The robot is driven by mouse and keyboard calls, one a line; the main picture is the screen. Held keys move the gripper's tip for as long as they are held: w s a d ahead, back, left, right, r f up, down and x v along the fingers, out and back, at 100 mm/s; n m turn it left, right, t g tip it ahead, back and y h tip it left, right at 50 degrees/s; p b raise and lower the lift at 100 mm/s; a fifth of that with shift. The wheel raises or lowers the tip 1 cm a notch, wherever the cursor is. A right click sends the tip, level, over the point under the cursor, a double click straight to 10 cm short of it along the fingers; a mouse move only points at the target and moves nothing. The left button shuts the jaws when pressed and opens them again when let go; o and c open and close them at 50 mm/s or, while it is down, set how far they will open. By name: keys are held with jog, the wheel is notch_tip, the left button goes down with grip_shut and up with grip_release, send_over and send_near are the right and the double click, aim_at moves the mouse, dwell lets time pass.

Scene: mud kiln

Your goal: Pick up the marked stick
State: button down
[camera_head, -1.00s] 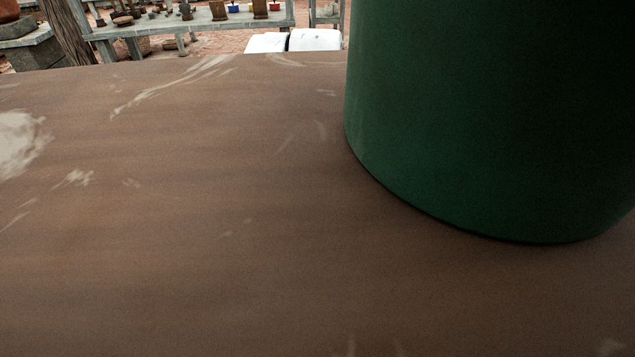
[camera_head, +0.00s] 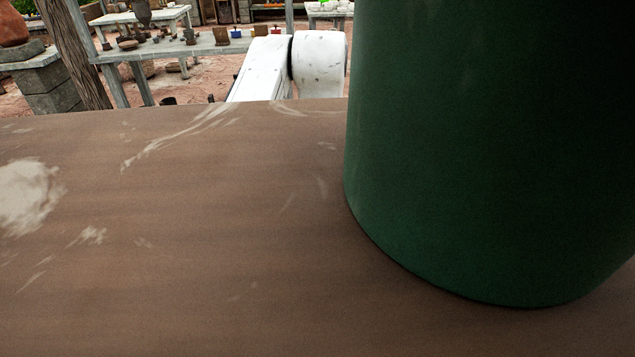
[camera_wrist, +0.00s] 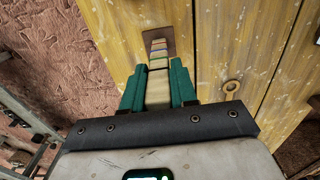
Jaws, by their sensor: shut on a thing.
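In the wrist view, my gripper (camera_wrist: 159,68) has two green fingers pointing up the picture. They are shut on a pale stick with coloured bands (camera_wrist: 158,56), the marked stick. Its banded end sticks out past the fingertips, and its lower part lies between the fingers. Behind its end is a small brown square plate (camera_wrist: 152,35) on yellow worn wood; I cannot tell whether the stick touches it. The head view does not show the stick or the gripper; only part of my white arm shows there beyond the brown surface.
In the head view, a large dark green cylinder (camera_head: 490,150) stands on a wide brown surface (camera_head: 180,230), blocking the right side. Behind are a grey bench with small pots (camera_head: 185,47) and a clay pot (camera_head: 12,25). The wrist view shows yellow planks (camera_wrist: 215,50) and a brass ring (camera_wrist: 231,92).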

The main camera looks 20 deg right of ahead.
jog(key=s+d+r+p, duration=0.2)
jog(key=s+d+r, duration=0.5)
jog(key=s+r, duration=0.2)
jog(key=shift+s+d, duration=0.35)
jog(key=shift+s, duration=0.6)
